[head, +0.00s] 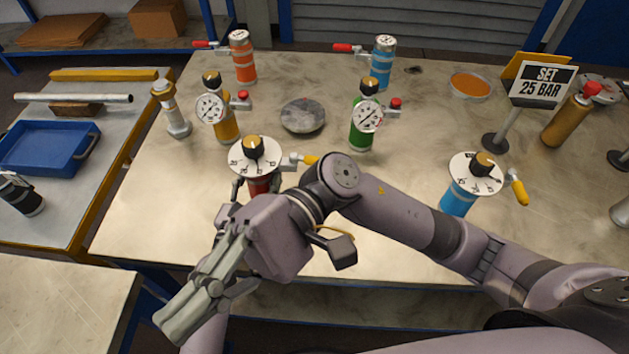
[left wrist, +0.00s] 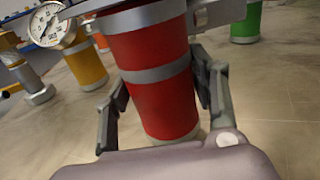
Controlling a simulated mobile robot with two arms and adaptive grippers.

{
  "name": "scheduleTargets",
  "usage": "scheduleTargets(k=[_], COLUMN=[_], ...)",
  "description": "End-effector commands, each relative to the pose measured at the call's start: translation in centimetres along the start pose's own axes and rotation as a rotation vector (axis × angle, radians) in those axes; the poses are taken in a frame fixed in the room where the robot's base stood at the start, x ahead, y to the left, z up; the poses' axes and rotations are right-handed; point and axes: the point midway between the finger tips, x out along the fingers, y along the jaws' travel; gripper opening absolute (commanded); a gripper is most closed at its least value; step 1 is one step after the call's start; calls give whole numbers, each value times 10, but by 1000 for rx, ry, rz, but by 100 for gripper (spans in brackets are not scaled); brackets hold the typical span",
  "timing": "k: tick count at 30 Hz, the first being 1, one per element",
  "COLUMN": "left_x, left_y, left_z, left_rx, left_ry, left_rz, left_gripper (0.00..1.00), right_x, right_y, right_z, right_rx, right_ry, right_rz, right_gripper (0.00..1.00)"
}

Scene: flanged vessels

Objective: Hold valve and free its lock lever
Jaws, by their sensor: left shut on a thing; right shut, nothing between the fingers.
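The red valve (head: 259,186) stands upright at the table's front, topped by a white dial with a black and gold knob (head: 254,147). A yellow-tipped lock lever (head: 311,160) sticks out to its right. In the left wrist view, the red body (left wrist: 158,88) with a grey band sits between the two fingers of my left gripper (left wrist: 160,92), which is shut on it. In the head view, this gripper (head: 256,190) is largely hidden behind my right arm. My right gripper (head: 172,318) is shut and empty, in front of the table edge, pointing down-left, apart from the valve.
A blue valve (head: 457,200) with a yellow lever stands to the right. Yellow (head: 227,128) and green (head: 361,135) gauge vessels stand behind. A sign reading "SET 25 BAR" (head: 541,82) is at back right. A blue tray (head: 45,148) lies on the left bench.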

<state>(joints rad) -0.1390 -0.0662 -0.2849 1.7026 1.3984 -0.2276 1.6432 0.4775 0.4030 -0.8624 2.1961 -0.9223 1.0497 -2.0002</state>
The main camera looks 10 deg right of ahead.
Motion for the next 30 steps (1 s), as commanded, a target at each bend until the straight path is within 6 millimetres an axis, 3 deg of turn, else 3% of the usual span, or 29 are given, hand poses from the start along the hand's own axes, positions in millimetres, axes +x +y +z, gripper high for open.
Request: scheduleTargets(k=[7,11,14,20,24,30], left_x=[0,0,0,0,0,0], left_y=[1,1,1,1,1,1], left_z=[0,0,0,0,0,0], left_rx=[2,2,2,2,2,2], left_ry=[0,0,0,0,0,0], left_rz=[2,2,2,2,2,2], left_gripper=[0,0,0,0,0,0], right_x=[-38,-76,-110,-181,-220,-249], right_y=[-41,-46,-39,12,68,135], right_z=[-6,-20,-35,-67,-81,-86], right_rx=[320,488,617,866,1011,1133], right_ry=[-144,-210,-259,-349,-400,-447], right_rz=[-522,-792,-1001,-1423,-1693,-1950], right_gripper=[0,0,0,0,0,0])
